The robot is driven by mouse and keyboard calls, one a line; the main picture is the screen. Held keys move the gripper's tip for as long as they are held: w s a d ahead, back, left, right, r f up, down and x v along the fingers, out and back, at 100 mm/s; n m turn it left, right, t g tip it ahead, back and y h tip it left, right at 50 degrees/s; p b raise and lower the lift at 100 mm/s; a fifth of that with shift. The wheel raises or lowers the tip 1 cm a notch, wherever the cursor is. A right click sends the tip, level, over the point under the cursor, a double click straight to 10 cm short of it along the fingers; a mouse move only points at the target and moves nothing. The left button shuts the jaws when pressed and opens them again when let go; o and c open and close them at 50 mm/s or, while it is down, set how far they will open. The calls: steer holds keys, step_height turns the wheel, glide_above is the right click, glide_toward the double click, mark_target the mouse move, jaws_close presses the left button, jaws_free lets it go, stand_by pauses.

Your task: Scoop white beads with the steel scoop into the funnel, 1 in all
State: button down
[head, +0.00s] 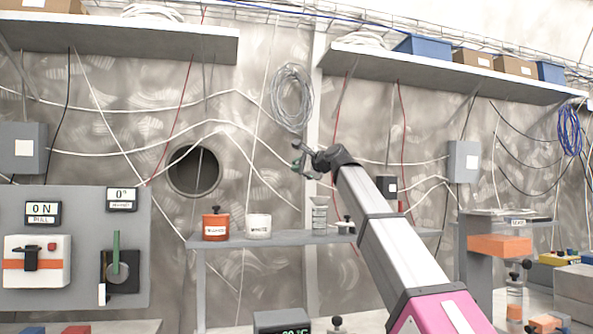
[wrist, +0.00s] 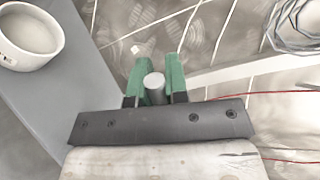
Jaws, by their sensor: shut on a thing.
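My gripper (head: 302,166) is raised above the small wall shelf in the head view. In the wrist view its green fingers (wrist: 155,75) are shut on a grey round handle with a pale end, taken to be the steel scoop (wrist: 154,84). The scoop's bowl and any load in it cannot be made out. The white bead tub (head: 258,226) stands open on the shelf; it also shows at the upper left of the wrist view (wrist: 28,38), with white contents. A pale grey funnel-like vessel (head: 319,214) stands right of the tub, below my gripper.
An orange tub (head: 216,225) with a black-knobbed lid stands left of the white tub on the grey shelf (head: 275,240). A small black-knobbed piece (head: 346,225) is at the right. A cable coil (head: 292,97) hangs on the wall above my gripper.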

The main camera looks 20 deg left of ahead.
steer(key=w+d+r+m+y, duration=0.1)
steer(key=w+d+r+m, duration=0.3)
steer(key=w+r+m, duration=0.4)
steer(key=shift+d+r+m, duration=0.15)
steer(key=shift+r+m, duration=1.35)
steer(key=shift+m, duration=1.3)
